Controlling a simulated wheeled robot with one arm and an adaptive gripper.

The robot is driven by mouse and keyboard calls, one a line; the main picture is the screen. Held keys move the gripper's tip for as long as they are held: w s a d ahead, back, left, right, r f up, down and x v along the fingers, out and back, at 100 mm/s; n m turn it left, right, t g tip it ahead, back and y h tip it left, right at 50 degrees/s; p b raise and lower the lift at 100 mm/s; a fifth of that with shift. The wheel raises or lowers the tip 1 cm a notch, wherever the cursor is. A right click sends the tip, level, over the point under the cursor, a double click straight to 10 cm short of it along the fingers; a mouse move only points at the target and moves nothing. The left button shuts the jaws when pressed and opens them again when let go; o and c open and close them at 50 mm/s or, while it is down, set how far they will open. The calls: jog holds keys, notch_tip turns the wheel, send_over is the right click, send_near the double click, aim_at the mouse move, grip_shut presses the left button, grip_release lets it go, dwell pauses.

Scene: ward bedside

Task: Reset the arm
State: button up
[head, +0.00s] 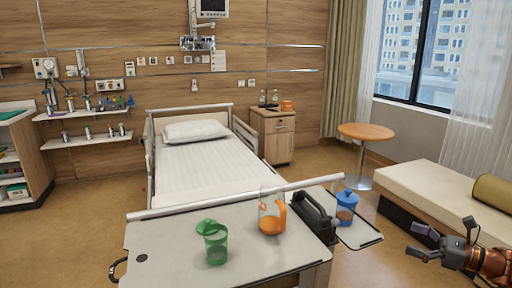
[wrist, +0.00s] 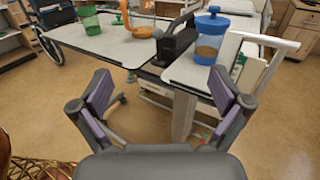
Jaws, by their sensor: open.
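My gripper (head: 442,243) is at the lower right of the head view, to the right of the overbed table (head: 165,257) and apart from it. In the wrist view my gripper (wrist: 160,105) has its two fingers wide apart with nothing between them. Beyond the fingers the wrist view shows the table edge with a green cup (wrist: 88,20), an orange-handled clear jug (wrist: 143,31), a dark caddy-like object (wrist: 176,44) and a blue-lidded jar (wrist: 208,42).
The table also carries the green cup (head: 212,243), jug (head: 271,212), dark object (head: 316,217) and blue-lidded jar (head: 346,208) in the head view. A bed (head: 195,160) stands behind. A bench (head: 430,190) is near my arm. Floor between table and bench is clear.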

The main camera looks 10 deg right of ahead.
jog(key=w+a+r+n+g+y, duration=0.1)
jog(key=a+n+g, duration=0.3)
jog(key=a, duration=0.7)
jog(key=s+a+n+g+h, duration=0.1)
jog(key=s+a+n+g, duration=0.25)
jog(key=a, duration=0.45)
jog(key=s+a+f+n+g+h, duration=0.1)
jog(key=s+a+n+g, duration=0.25)
jog(key=a, duration=0.35)
jog(key=s+a+n+g+h, duration=0.1)
jog(key=s+a+n+g, duration=0.25)
jog(key=a, duration=0.45)
jog(key=s+a+f+n+g+h, duration=0.25)
jog(key=s+n+h, duration=0.4)
jog(key=s, duration=0.55)
jog(key=s+d+f+n+t+h, duration=0.1)
jog(key=s+d+f+n+h, duration=0.1)
jog(key=s+n, duration=0.15)
jog(key=s+d+f+n+t+h, duration=0.1)
jog(key=s+d+n+h, duration=0.15)
jog(key=s, duration=0.25)
jog(key=s+p+v, duration=0.3)
jog(key=p+v, duration=1)
jog(key=v, duration=0.1)
jog(key=shift+w+d+r+t, duration=0.25)
jog(key=shift+w+r+t, duration=0.05)
jog(key=shift+w, duration=0.05)
